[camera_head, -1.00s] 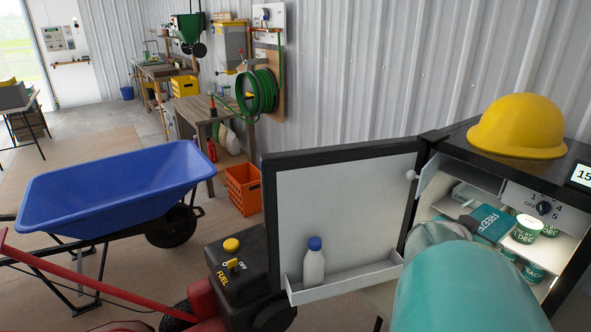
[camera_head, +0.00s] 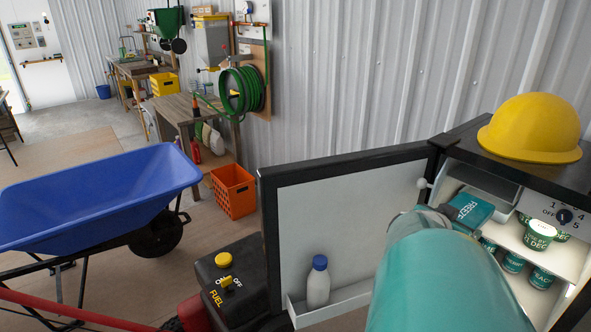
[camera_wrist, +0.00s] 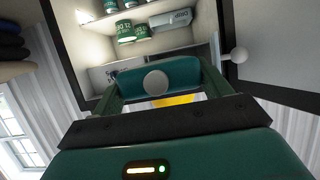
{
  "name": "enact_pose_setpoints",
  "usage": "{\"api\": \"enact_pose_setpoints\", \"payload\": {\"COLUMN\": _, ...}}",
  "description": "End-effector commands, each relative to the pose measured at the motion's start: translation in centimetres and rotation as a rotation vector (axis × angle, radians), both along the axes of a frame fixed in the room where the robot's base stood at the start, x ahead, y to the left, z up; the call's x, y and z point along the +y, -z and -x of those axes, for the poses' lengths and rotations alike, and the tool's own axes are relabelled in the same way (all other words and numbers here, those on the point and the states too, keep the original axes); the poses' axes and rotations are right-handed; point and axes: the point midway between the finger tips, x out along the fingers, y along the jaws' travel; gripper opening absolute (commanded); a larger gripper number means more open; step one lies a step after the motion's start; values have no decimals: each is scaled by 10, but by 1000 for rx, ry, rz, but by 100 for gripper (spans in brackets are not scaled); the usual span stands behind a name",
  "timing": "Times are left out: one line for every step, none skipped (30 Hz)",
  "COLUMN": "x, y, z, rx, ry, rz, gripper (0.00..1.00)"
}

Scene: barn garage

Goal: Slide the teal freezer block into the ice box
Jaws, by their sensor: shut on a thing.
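The teal freezer block (camera_head: 472,211) is held by my gripper (camera_head: 449,213) at the front of the open fridge, just below the ice box (camera_head: 488,183). The ice box is the pale compartment at the upper left of the fridge interior. In the wrist view, the block (camera_wrist: 135,77) lies crosswise between my two green fingers (camera_wrist: 157,86), with a round white spot on its near side. My gripper is shut on it. My arm hides part of the lower fridge in the head view. I cannot tell whether the block's far end is inside the ice box.
The fridge door (camera_head: 345,220) stands open on the left, with a blue-capped bottle (camera_head: 318,282) in its rack. Several labelled tubs (camera_head: 540,235) sit on the shelves. A control dial (camera_head: 564,216) is right of the ice box. A yellow hard hat (camera_head: 531,127) rests on top.

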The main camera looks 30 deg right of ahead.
Motion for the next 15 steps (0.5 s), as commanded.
{"api": "enact_pose_setpoints", "payload": {"x": -1, "y": -1, "z": 2, "rx": 0, "ry": 2, "rz": 2, "gripper": 36}}
{"api": "enact_pose_setpoints", "payload": {"x": -1, "y": -1, "z": 2, "rx": 0, "ry": 2, "rz": 2, "gripper": 36}}
{"api": "enact_pose_setpoints", "payload": {"x": -1, "y": -1, "z": 3, "rx": 0, "ry": 2, "rz": 2, "gripper": 36}}
{"api": "enact_pose_setpoints", "payload": {"x": -2, "y": -1, "z": 3, "rx": 0, "ry": 2, "rz": 2, "gripper": 36}}
{"api": "enact_pose_setpoints", "payload": {"x": -3, "y": -1, "z": 4, "rx": 0, "ry": 2, "rz": 2, "gripper": 36}}
{"api": "enact_pose_setpoints", "payload": {"x": -4, "y": -1, "z": 4, "rx": 0, "ry": 2, "rz": 2, "gripper": 36}}
{"api": "enact_pose_setpoints", "payload": {"x": -5, "y": -1, "z": 4, "rx": 0, "ry": 3, "rz": 2, "gripper": 36}}
{"api": "enact_pose_setpoints", "payload": {"x": -7, "y": -1, "z": 5, "rx": 0, "ry": 3, "rz": 2, "gripper": 36}}
{"api": "enact_pose_setpoints", "payload": {"x": -9, "y": -1, "z": 5, "rx": 0, "ry": 3, "rz": 2, "gripper": 36}}
{"api": "enact_pose_setpoints", "payload": {"x": -10, "y": -1, "z": 5, "rx": 0, "ry": 3, "rz": 2, "gripper": 36}}
{"api": "enact_pose_setpoints", "payload": {"x": -12, "y": -1, "z": 5, "rx": 0, "ry": 3, "rz": 2, "gripper": 36}}
{"api": "enact_pose_setpoints", "payload": {"x": -15, "y": 0, "z": 4, "rx": 1, "ry": 3, "rz": 1, "gripper": 36}}
{"api": "enact_pose_setpoints", "payload": {"x": -16, "y": 0, "z": 4, "rx": 1, "ry": 3, "rz": 1, "gripper": 36}}
{"api": "enact_pose_setpoints", "payload": {"x": -18, "y": 0, "z": 4, "rx": 0, "ry": 3, "rz": 1, "gripper": 36}}
{"api": "enact_pose_setpoints", "payload": {"x": -21, "y": 0, "z": 3, "rx": -1, "ry": 3, "rz": 1, "gripper": 36}}
